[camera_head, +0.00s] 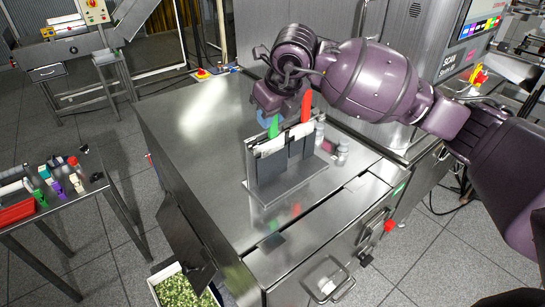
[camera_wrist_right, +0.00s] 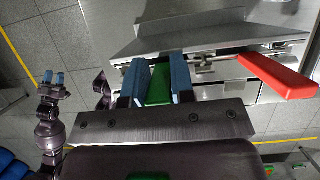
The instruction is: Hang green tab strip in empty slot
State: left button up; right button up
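A dark rack (camera_head: 290,187) stands on the steel cabinet top, with white pieces along its upper edge. A green tab (camera_head: 273,127) stands up at its left part, and a red tab (camera_head: 306,107) stands to the right. My right gripper (camera_head: 268,115) is over the green tab from above. In the right wrist view the green tab (camera_wrist_right: 158,86) fills the gap between its blue fingers (camera_wrist_right: 157,82), and the red tab (camera_wrist_right: 277,77) lies to the right. The strip's lower part and its seating are hidden. My left gripper (camera_wrist_right: 54,78), seen only in the right wrist view, is empty with fingers apart.
Small vials (camera_head: 342,151) stand just right of the rack. The cabinet top (camera_head: 207,125) is bare to the left. A side table (camera_head: 92,186) with small coloured items stands at the left. A bin of green bits (camera_head: 176,284) is on the floor.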

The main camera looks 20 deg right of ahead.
grip_shut()
jog(key=shift+r+p, duration=0.45)
jog(key=shift+r, duration=0.55)
jog(key=shift+r, duration=0.1)
jog(key=shift+s+d, duration=0.25)
jog(key=shift+s, duration=0.4)
jog(key=shift+s+d, duration=0.2)
jog(key=shift+s, duration=0.4)
dwell(0.3)
dwell(0.4)
notch_tip(320, 180, up, 15)
jog(key=p, duration=0.6)
jog(key=shift+p, duration=0.3)
dwell(0.9)
